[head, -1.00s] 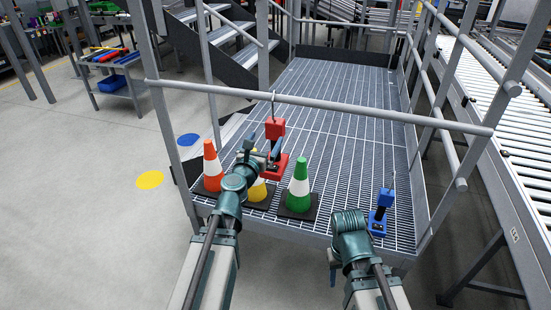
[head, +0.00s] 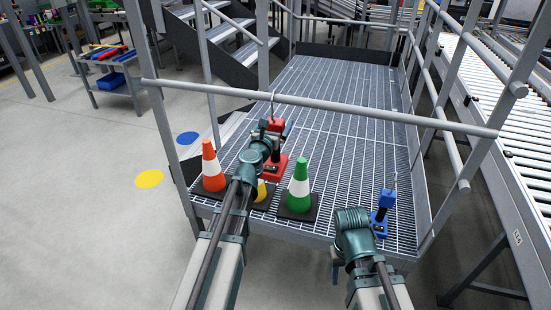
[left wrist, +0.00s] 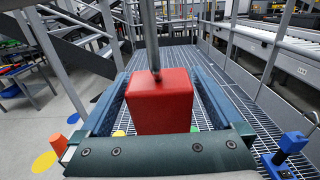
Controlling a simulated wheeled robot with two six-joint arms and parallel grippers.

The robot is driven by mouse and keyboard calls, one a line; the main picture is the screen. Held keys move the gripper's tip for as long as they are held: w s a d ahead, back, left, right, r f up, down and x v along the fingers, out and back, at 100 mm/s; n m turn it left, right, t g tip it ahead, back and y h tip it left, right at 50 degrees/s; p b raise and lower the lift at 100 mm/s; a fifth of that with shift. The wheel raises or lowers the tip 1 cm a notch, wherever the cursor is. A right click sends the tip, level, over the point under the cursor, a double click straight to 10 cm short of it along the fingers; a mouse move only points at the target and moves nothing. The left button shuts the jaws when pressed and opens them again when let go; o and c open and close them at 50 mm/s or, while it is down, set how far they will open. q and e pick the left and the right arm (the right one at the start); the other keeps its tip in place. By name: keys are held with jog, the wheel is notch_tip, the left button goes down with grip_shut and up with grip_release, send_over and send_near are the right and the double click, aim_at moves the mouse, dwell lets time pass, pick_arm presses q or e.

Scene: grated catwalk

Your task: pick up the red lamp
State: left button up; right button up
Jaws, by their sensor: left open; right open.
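The red lamp stands on the grating, its base (head: 274,172) behind the cones and its red block-shaped head (head: 276,126) above. My left gripper (head: 275,138) is at the lamp's upper part and hides some of it. In the left wrist view the red head (left wrist: 160,100) sits between the two spread fingers, one on each side; I cannot tell whether either touches it. A thin rod or hook rises from its top. My right arm (head: 352,228) is at the front edge of the platform; its fingers do not show.
An orange cone (head: 211,168), a mostly hidden yellow cone (head: 262,190) and a green cone (head: 299,186) stand along the front edge. A blue lamp (head: 382,212) stands at the right. A rail (head: 320,112) crosses in front. The grating behind is clear.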

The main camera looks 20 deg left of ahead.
pick_arm(q)
jog(key=shift+w, duration=0.95)
jog(key=shift+s, duration=0.15)
grip_shut()
